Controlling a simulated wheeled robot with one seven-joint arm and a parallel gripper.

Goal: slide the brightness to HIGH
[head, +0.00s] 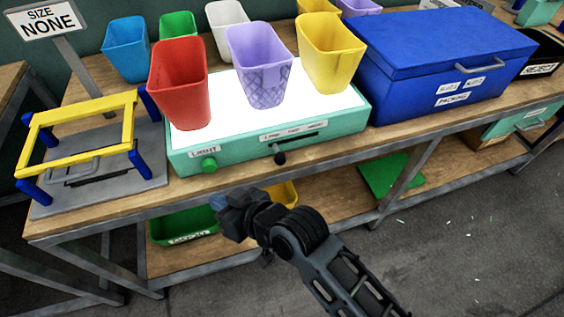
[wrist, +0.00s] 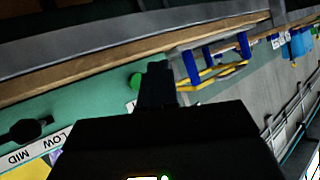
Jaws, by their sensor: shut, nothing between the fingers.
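The light box (head: 230,152) is a teal case with a glowing white top on the workbench. Its brightness slider has a black knob (head: 279,157) on the front face, near the left end of a dark slot in the head view. A label strip (head: 293,131) sits above the slot. The wrist view shows the black knob (wrist: 30,131) near the LOW and MID lettering; HIGH is not visible there. My gripper (head: 230,213) is shut and empty, below and left of the knob, apart from the box. Its fingers show in the wrist view (wrist: 156,85).
A green knob (head: 209,164) is on the box's left front. Red (head: 180,85), purple (head: 260,70) and yellow (head: 331,55) bins stand on top. A blue chest (head: 440,60) is right, a yellow-blue frame (head: 75,135) left. The lower shelf holds a green tray (head: 185,225).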

